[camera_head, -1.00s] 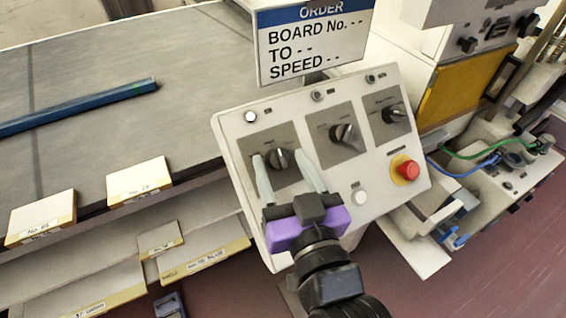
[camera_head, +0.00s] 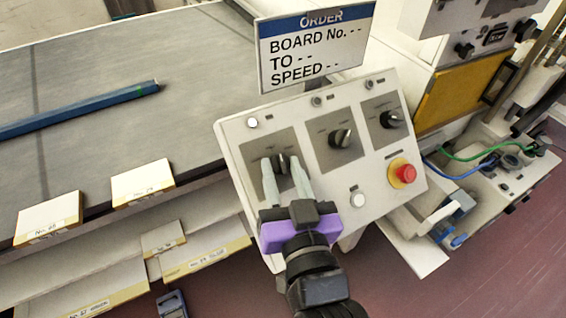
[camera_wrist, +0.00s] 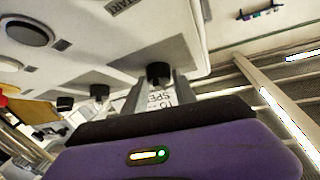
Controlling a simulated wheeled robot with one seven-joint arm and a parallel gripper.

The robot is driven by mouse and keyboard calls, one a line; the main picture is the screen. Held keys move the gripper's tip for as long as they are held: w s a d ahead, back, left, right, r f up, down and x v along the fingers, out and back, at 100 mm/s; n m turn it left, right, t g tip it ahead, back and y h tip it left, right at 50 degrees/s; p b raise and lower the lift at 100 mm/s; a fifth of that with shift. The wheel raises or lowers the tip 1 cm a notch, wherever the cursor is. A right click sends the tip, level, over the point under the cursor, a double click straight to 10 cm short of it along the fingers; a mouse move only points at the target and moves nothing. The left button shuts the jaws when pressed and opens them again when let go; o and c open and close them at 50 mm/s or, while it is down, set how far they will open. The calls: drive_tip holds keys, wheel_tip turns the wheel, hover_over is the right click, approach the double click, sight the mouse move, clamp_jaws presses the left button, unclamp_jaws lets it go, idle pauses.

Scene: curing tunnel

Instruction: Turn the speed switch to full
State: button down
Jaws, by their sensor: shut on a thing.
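The control panel (camera_head: 317,180) is a tilted white plate with three black rotary switches on dark grey squares. My gripper (camera_head: 283,166), with a purple body and pale grey fingers, is shut on the left switch (camera_head: 282,160). In the wrist view this switch (camera_wrist: 158,72) shows between the finger tips. The middle switch (camera_head: 342,138) and the right switch (camera_head: 391,119) stand free. The labels around the switches are too small to read, so I cannot tell which one is the speed switch.
A red stop button (camera_head: 402,173) on a yellow base and a white button (camera_head: 358,200) are right of my gripper. An order sign (camera_head: 315,47) stands behind the panel. A blue bar (camera_head: 80,108) lies on the grey belt (camera_head: 120,60) at left.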

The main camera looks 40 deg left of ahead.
drive_tip(key=m+p, duration=0.1)
drive_tip(key=m+t+h+p, duration=0.1)
drive_tip(key=shift+s+a+r+m+p, duration=0.1)
drive_tip(key=shift+s+r+m+p, duration=0.05)
drive_tip(key=shift+r+m+p, duration=0.15)
drive_tip(key=shift+a+f+m+t+h, duration=0.15)
drive_tip(key=shift+m+t+h, duration=0.25)
drive_tip(key=shift+m+h, duration=0.5)
drive_tip(key=m+h, duration=0.2)
drive_tip(key=m, duration=0.1)
drive_tip(key=m+h, duration=0.2)
drive_tip(key=shift+s+a+m+t, duration=0.15)
drive_tip(key=shift+a+m+t, duration=0.05)
drive_tip(key=shift+m+t, duration=0.2)
drive_tip(key=shift+r+m+h+p, duration=0.2)
drive_tip(key=shift+m+h+p, duration=0.3)
drive_tip(key=shift+m+h, duration=0.9)
drive_tip(key=shift+g, duration=0.3)
drive_tip(key=shift+f, duration=0.1)
drive_tip(key=c, duration=1)
unclamp_jaws()
